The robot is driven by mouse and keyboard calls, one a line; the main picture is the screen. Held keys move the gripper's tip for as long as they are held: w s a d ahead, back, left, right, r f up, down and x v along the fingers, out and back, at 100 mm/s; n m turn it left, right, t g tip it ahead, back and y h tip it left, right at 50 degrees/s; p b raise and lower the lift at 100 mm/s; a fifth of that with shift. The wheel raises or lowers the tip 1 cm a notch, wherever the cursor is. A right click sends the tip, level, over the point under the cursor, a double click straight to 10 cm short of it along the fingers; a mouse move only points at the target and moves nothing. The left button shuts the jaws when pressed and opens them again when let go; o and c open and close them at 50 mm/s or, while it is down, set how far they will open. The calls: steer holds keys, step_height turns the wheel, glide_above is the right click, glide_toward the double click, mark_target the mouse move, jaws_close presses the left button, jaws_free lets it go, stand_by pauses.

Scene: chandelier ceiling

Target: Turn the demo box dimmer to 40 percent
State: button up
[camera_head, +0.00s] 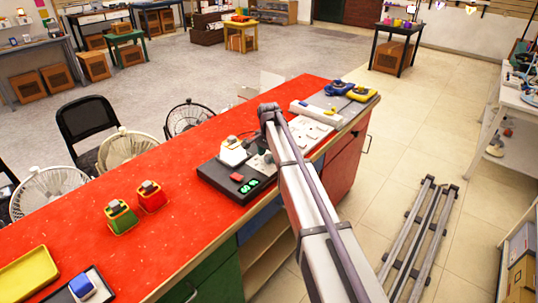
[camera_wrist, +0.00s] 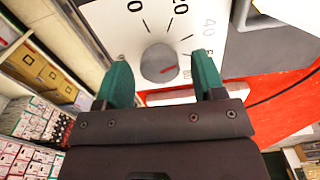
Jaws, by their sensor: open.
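The dimmer is a round grey knob (camera_wrist: 158,64) on a white dial panel (camera_wrist: 150,28) in the wrist view. The numerals 0, 20 and 40 show; others near the right finger are partly hidden. A small red mark lies on the knob's lower right part, away from the 40. My gripper (camera_wrist: 160,60) is open, with one green finger on each side of the knob. I cannot tell whether the fingers touch it. In the head view the dark demo box (camera_head: 214,176) stands on the red counter, with my arm over its right part; my fingers are not clear there.
The red counter (camera_head: 180,220) holds green (camera_head: 121,218) and red (camera_head: 151,198) items at left. A white panel (camera_head: 312,122) and blue and yellow items (camera_head: 352,90) sit right of the box. Fans and a black chair (camera_head: 86,120) stand behind the counter.

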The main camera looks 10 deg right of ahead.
mark_target(269, 155)
step_height(269, 155, up, 11)
steer(key=p, duration=1.1)
steer(key=s+n, duration=1)
steer(key=s, duration=2.5)
steer(key=shift+s+n, duration=0.3)
steer(key=shift+s, duration=0.1)
steer(key=shift+f, duration=0.1)
